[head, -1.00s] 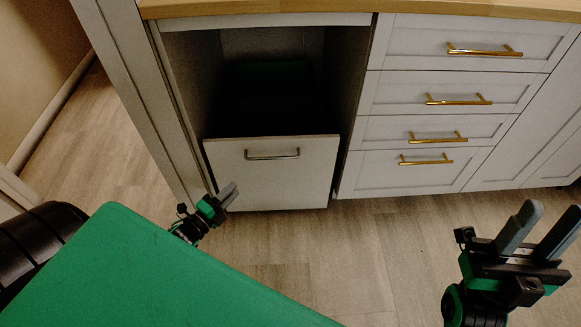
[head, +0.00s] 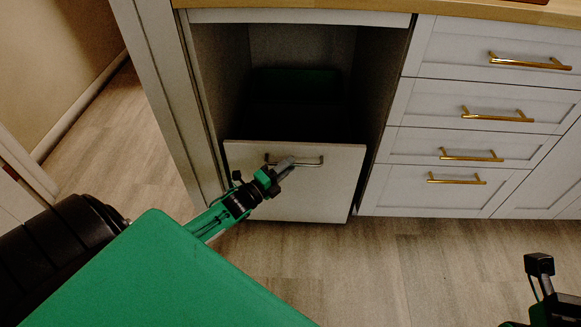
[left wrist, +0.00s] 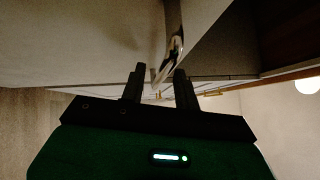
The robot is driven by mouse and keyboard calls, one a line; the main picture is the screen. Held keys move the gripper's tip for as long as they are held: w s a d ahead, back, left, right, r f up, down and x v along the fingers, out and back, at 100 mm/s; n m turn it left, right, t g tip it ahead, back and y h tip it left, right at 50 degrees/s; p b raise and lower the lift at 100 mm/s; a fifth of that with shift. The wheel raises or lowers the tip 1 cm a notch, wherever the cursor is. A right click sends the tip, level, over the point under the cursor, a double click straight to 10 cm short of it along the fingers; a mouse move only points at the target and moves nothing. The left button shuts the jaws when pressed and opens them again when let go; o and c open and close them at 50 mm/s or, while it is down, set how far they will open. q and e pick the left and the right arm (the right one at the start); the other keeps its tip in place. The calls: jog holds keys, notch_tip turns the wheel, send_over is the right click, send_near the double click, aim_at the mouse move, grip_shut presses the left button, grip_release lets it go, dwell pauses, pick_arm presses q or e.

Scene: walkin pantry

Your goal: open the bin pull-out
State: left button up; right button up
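The bin pull-out has a pale front panel (head: 290,198) low in a cabinet bay, with a metal bar handle (head: 315,162) near its top edge. A dark green bin (head: 297,84) shows dimly inside, above and behind the panel. My left gripper (head: 285,168) is in front of the panel, overlapping the handle's left part. In the left wrist view, my left gripper's fingers (left wrist: 158,80) are apart, and the handle (left wrist: 174,45) reaches down to the gap between their tips. Contact cannot be told. My right gripper is mostly cut off at the lower right edge; its fingers are hidden.
White drawers (head: 475,135) with brass handles stand to the right under a wooden countertop (head: 350,8). A pale upright post (head: 165,100) borders the bay on the left. The wood floor (head: 350,270) is clear before the cabinets.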

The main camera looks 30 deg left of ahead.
pick_arm(q)
jog(key=shift+x, duration=0.85)
grip_shut()
jog(key=shift+s, duration=0.1)
